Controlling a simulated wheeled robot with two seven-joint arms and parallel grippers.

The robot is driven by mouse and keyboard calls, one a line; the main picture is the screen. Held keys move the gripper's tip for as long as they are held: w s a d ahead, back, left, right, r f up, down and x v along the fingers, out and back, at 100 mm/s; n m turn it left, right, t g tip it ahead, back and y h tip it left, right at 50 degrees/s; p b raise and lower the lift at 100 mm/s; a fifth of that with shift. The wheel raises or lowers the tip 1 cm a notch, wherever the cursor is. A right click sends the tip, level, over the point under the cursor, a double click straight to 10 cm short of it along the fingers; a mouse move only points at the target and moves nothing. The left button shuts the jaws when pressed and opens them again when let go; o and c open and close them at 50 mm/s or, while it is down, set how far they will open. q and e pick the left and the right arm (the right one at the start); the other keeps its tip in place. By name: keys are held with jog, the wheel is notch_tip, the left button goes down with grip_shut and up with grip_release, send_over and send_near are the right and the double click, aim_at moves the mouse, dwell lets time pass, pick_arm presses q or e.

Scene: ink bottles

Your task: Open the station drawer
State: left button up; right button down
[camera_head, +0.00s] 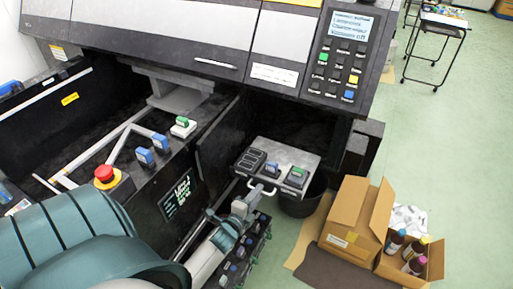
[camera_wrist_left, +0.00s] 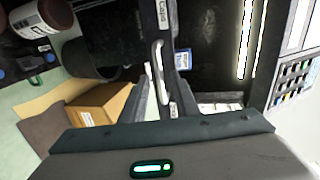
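The station drawer (camera_head: 283,153) is a grey-topped unit below the control panel, with dark slots and blue and green pieces on top. Its pale handle (camera_head: 262,189) is a bar on the front face. The handle (camera_wrist_left: 158,70) also shows upright in the left wrist view. My left gripper (camera_head: 247,199) is just in front of the handle. In the left wrist view its two fingers (camera_wrist_left: 164,98) stand apart, with the lower end of the handle between them. I cannot tell whether they touch it. My right gripper is not in view.
An open cardboard box (camera_head: 352,222) and a smaller box with several bottles (camera_head: 415,262) stand on the floor at right. A dark bin (camera_head: 302,203) is beside the drawer. A red emergency button (camera_head: 104,173) sits on the machine at left. The green floor (camera_head: 450,150) is clear farther right.

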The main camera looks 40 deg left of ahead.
pick_arm(q)
jog(key=shift+s, duration=0.1)
